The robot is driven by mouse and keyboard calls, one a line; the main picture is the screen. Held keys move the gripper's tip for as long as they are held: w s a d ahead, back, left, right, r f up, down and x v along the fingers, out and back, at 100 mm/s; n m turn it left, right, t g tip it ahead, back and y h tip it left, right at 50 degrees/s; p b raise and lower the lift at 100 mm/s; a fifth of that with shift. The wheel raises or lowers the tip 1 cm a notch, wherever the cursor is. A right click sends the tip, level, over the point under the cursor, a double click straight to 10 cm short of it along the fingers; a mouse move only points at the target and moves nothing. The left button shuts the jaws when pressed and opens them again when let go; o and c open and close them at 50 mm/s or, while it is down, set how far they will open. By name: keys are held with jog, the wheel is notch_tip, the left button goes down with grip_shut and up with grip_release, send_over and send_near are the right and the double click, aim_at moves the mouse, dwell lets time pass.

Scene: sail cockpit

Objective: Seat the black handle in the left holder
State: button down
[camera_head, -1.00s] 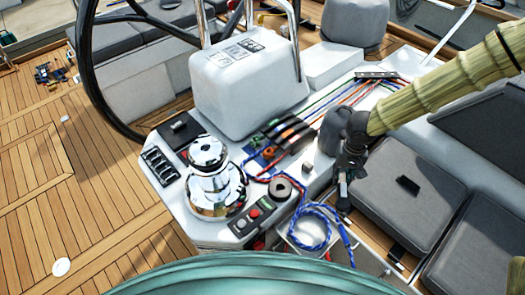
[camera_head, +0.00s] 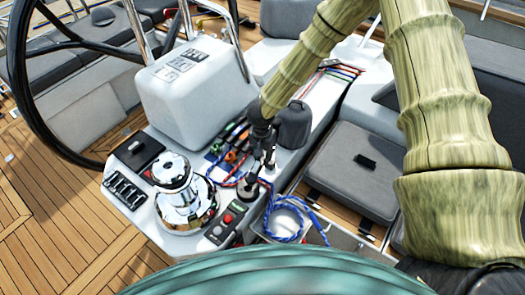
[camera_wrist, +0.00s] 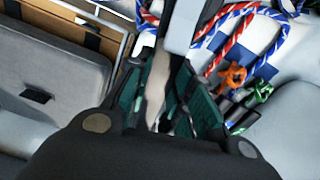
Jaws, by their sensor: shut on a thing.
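My gripper (camera_head: 262,152) is shut on the black handle and holds it over the white console, just above the ropes. The handle is small and mostly hidden by the fingers in the head view. In the wrist view, my gripper's green-padded fingers (camera_wrist: 168,100) close around it, and a pale grey bar (camera_wrist: 186,25) sticks out beyond them. A dark round fitting (camera_head: 250,190) lies just below my gripper; I cannot tell whether the handle touches it. I cannot tell which fitting is the left holder.
A chrome winch (camera_head: 180,195) stands left of my gripper, a dark grey rounded block (camera_head: 294,125) close on its right. A button panel (camera_head: 227,222) and a coiled blue rope (camera_head: 287,218) are in front. Coloured lines and clutches (camera_head: 232,140) lie behind. Grey cushions (camera_head: 350,165) are at right.

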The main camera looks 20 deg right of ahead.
jog(key=shift+w+d+f+m, duration=0.1)
jog(key=shift+w+f+m, duration=0.4)
jog(key=shift+m, duration=0.4)
jog(key=shift+w+f+b, duration=0.1)
jog(key=shift+f+b, duration=1.85)
jog(key=shift+b, duration=0.25)
jog(key=shift+f+p, duration=0.1)
jog(key=shift+p, duration=0.75)
jog(key=shift+f+b, duration=0.55)
jog(key=shift+f, duration=1.25)
dwell(0.4)
jog(key=c, duration=1.2)
grip_release()
jog(key=shift+o, duration=0.5)
jog(key=o, duration=0.4)
